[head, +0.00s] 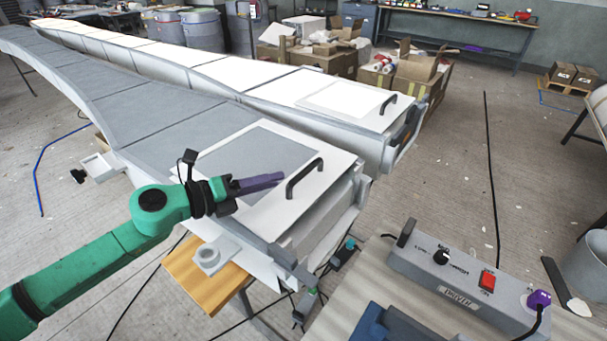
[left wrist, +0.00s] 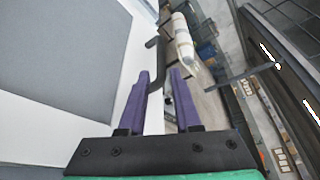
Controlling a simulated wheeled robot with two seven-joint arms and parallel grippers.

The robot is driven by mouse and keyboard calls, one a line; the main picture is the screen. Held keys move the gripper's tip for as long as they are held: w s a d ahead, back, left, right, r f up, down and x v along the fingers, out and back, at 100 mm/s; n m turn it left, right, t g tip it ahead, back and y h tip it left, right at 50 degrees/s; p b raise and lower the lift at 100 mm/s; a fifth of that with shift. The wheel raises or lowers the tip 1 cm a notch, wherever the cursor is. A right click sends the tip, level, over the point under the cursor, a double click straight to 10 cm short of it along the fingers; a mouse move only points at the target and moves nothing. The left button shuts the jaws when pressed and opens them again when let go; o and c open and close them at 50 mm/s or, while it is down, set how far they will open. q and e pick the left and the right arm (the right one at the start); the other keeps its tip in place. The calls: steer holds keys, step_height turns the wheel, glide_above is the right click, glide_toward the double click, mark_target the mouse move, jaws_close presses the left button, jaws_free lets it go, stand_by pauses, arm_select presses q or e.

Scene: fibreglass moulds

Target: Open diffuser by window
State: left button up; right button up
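Two long moulds lie side by side, each with a white end panel bearing a dark handle. The nearer mould (head: 150,108) has a grey top; its panel (head: 222,205) has a grey inset and a handle (head: 291,188). The farther mould (head: 240,75) is whiter, with its own handle (head: 388,103). My left gripper (head: 281,177) is just left of the nearer handle, above the panel. In the left wrist view its purple fingers (left wrist: 161,76) are apart, with the handle (left wrist: 155,50) just beyond the tips. I cannot tell whether they touch. My right gripper is not in view.
A grey control box (head: 465,285) with a red switch stands on a table at the lower right. A wooden board (head: 205,275) sits below the nearer mould's end. Cardboard boxes (head: 415,85) stand behind the farther mould. The floor at right is mostly clear, crossed by a black cable (head: 490,150).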

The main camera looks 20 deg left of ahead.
mark_target(303, 171)
arm_select(q)
steer(key=x, duration=0.3)
steer(key=shift+w+d+r, duration=0.1)
steer(key=shift+w+d, duration=0.05)
steer(key=shift+w, duration=0.1)
steer(key=p+x, duration=0.3)
steer(key=x, duration=0.2)
steer(key=shift+w+d, duration=0.15)
steer(key=shift+f, duration=0.3)
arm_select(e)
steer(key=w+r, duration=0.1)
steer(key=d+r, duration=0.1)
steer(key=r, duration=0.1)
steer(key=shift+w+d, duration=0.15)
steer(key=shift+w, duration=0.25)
arm_select(q)
jaws_close()
